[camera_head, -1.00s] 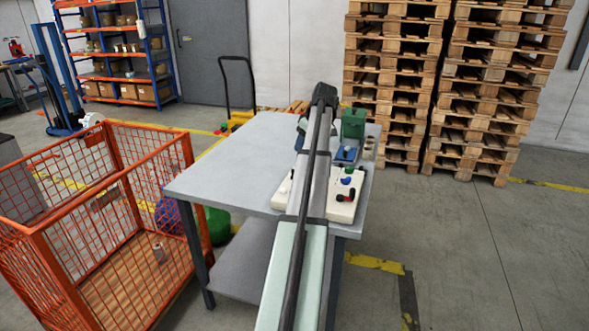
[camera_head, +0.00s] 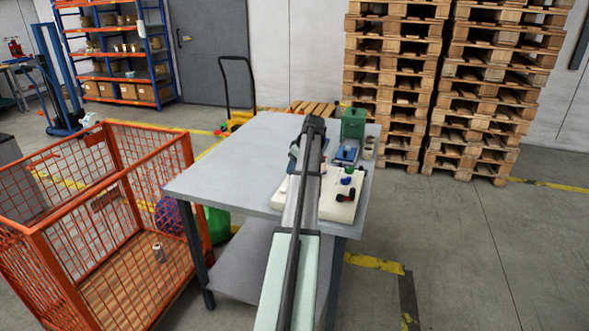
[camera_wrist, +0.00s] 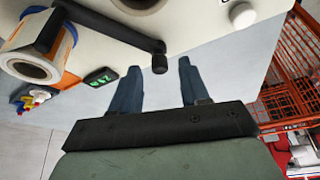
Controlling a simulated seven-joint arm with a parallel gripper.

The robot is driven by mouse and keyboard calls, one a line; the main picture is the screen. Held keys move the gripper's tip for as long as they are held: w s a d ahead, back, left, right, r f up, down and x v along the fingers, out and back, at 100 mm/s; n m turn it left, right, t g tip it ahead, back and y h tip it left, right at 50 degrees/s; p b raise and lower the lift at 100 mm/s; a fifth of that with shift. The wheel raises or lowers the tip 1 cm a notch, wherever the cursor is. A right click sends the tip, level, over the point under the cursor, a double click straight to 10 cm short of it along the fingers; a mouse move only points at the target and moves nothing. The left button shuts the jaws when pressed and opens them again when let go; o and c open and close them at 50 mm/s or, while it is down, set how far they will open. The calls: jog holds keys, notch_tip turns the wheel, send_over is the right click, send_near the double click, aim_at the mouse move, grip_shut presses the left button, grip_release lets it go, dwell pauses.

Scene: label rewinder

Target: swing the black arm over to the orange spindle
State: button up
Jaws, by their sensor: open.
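In the wrist view the black arm (camera_wrist: 112,25) runs from the upper left across the pale machine panel. It ends in a short black knob (camera_wrist: 160,64). My gripper (camera_wrist: 156,75) is open, with one finger to either side of the knob; I cannot tell whether they touch it. A roll with a cardboard core (camera_wrist: 32,68) sits at the left, with an orange band (camera_wrist: 70,32) beside a dark block; I cannot tell whether this orange is the spindle.
A white knob (camera_wrist: 242,15) is at upper right. The grey table (camera_head: 225,165) is clear on its left. A green box (camera_head: 353,123) stands behind the machine. An orange mesh cage (camera_head: 120,215) stands left of the table.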

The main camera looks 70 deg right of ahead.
jog(key=shift+w+d+f, duration=0.1)
jog(key=shift+w+f, duration=0.15)
jog(key=shift+f, duration=0.3)
grip_shut()
